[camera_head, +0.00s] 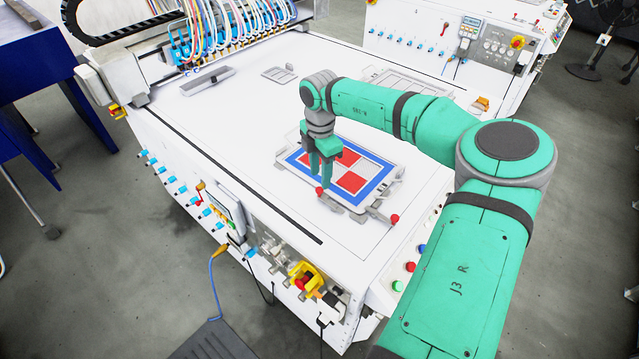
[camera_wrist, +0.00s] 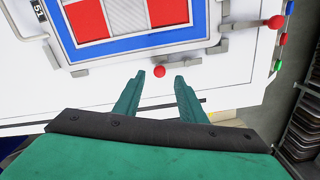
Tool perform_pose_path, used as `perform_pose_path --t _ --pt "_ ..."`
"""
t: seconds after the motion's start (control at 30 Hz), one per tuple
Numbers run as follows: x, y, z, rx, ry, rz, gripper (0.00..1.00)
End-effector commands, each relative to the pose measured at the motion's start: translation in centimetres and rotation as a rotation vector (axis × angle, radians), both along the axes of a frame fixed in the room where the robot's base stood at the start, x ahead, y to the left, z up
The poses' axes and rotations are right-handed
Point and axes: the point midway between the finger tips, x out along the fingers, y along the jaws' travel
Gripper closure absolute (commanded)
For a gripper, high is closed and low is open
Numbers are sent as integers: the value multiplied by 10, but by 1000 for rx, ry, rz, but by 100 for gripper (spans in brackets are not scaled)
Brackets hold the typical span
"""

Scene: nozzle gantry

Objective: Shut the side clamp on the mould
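The mould is a flat grey-framed plate with a blue border and red and white squares (camera_head: 377,200), lying on the white table; its blue border also shows in the wrist view (camera_wrist: 135,43). A red knob (camera_wrist: 159,71) sits at its near edge, also seen in the head view (camera_head: 319,191). A second red knob (camera_wrist: 275,22) ends a grey lever sticking out past the mould's corner, also seen in the head view (camera_head: 395,218). I cannot tell which knob belongs to the side clamp. My gripper (camera_head: 320,178) points down, fingers apart and empty, with the first knob between or just beyond its tips (camera_wrist: 159,78).
The white machine table (camera_head: 235,120) is mostly clear left of the mould. A gantry with coloured hoses (camera_head: 225,30) stands at the back left. Another flat grey frame (camera_head: 405,82) lies behind my arm. Buttons and a yellow-red switch (camera_head: 305,280) line the front side.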

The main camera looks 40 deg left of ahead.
Motion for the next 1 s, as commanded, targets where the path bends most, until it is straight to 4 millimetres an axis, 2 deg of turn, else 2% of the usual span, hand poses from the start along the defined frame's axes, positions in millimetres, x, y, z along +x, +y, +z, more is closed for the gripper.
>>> perform_pose_path --t 0.1,0.3,0.7,0.87,1.0 --pt "-1 0 -20 -1 2 1 63" --pt "0 0 -40 0 1 0 63" --pt "-2 3 -47 0 0 5 63" --pt "-2 3 -47 0 1 4 100" --pt "-2 2 -47 0 1 4 100"
